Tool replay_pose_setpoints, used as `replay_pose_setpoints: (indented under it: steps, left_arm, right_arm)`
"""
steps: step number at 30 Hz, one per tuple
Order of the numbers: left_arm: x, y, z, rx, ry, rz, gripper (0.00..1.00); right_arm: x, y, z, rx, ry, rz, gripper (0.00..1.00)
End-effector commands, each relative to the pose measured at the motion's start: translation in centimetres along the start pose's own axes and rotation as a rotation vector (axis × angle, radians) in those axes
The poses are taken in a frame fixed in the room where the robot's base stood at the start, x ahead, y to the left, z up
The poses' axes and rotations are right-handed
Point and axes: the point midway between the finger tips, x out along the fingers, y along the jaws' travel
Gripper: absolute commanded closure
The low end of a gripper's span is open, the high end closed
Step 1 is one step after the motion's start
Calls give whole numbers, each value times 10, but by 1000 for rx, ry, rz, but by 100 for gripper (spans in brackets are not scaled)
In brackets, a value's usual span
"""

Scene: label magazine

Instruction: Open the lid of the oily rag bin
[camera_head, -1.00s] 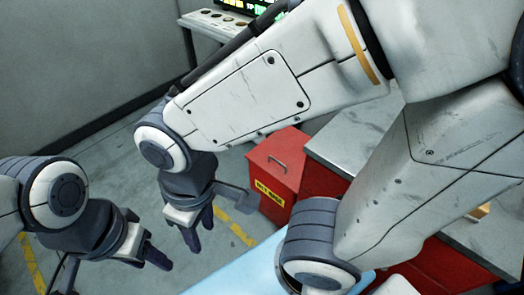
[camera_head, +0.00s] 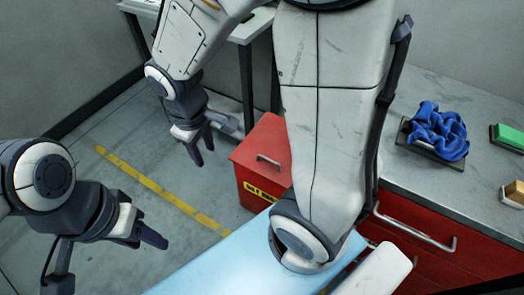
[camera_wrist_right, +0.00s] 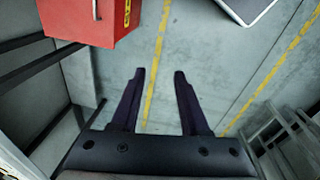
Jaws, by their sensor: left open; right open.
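The oily rag bin (camera_head: 252,165) is a red box with a yellow label on its front and a grey handle (camera_head: 270,161) on its lid. The lid is down. My arm hides the bin's right part. My right gripper (camera_head: 205,155) is open and empty, to the left of the bin and apart from it. In the right wrist view the bin (camera_wrist_right: 100,22) shows at the top left, beyond the open fingers (camera_wrist_right: 160,75). My left gripper (camera_head: 120,250) is open and empty at the lower left, over the floor, farther from the bin.
A red cabinet (camera_head: 450,260) with a grey top stands at the right. A blue rag (camera_head: 437,130) lies on a dark tray on it, with a green block (camera_head: 508,136) nearby. A white table (camera_head: 245,30) stands behind. The floor left of the bin is clear, with a yellow line.

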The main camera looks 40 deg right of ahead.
Motion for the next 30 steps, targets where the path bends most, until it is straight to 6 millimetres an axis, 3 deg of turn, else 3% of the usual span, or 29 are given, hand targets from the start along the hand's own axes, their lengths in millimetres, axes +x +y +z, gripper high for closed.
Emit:
replay_pose_setpoints:
  steps: [1,3,7,9,12,15,20,30]
  left_arm:
    - [36,-3,2,0,0,0,50]
    - [57,-4,3,0,0,0,50]
    - [88,-6,5,0,0,0,50]
    - [99,-7,5,0,0,0,50]
    - [108,-8,6,0,0,0,50]
    - [112,-8,6,0,0,0,50]
    - [119,-9,6,0,1,0,50]
    - [149,-11,8,0,0,0,50]
  right_arm:
    - [56,36,-1,38,-22,26,55]
    - [102,81,1,59,-35,57,55]
    - [175,151,23,85,-58,91,55]
    - [205,178,38,94,-67,99,55]
    - [233,202,56,100,-74,104,55]
    - [248,215,66,103,-75,107,55]
    - [265,220,72,102,-78,106,55]
    - [328,226,78,104,-79,105,55]
